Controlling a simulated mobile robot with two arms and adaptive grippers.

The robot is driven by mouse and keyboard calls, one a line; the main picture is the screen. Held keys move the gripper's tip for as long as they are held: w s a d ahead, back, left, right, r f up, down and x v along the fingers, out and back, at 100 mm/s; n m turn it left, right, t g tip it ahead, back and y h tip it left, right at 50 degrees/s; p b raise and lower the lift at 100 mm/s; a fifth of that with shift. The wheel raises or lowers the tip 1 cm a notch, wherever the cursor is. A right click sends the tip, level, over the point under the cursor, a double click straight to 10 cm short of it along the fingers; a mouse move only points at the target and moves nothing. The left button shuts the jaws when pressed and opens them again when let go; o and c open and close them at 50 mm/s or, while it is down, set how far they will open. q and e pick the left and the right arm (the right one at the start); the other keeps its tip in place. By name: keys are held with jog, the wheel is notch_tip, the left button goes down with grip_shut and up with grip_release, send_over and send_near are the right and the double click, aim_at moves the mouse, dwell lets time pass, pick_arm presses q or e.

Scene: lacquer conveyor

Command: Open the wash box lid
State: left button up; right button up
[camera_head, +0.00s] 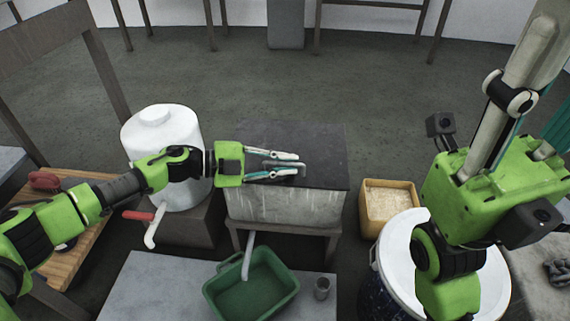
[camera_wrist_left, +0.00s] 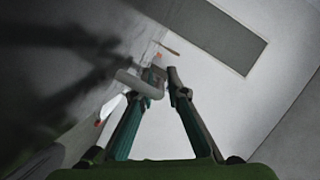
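The wash box (camera_head: 285,206) is a grey, streaked box on a low stand in the middle of the head view. Its dark flat lid (camera_head: 325,140) lies level on top. A small grey handle (camera_head: 302,170) sits on the lid, and a pale loop handle (camera_wrist_left: 137,84) shows in the left wrist view. My left gripper (camera_head: 299,163) reaches in over the lid from the left. Its fingertips are apart at the handle, with part of it by the left finger in the wrist view; contact is unclear.
A white barrel (camera_head: 165,130) with a red-handled tap stands left of the wash box. A green basin (camera_head: 252,288) and a metal cup (camera_head: 322,289) are in front. A yellow bin (camera_head: 388,207) and a white-rimmed drum (camera_head: 392,262) stand to the right.

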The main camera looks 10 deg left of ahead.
pick_arm(q)
grip_shut()
jog(key=shift+r, duration=0.1)
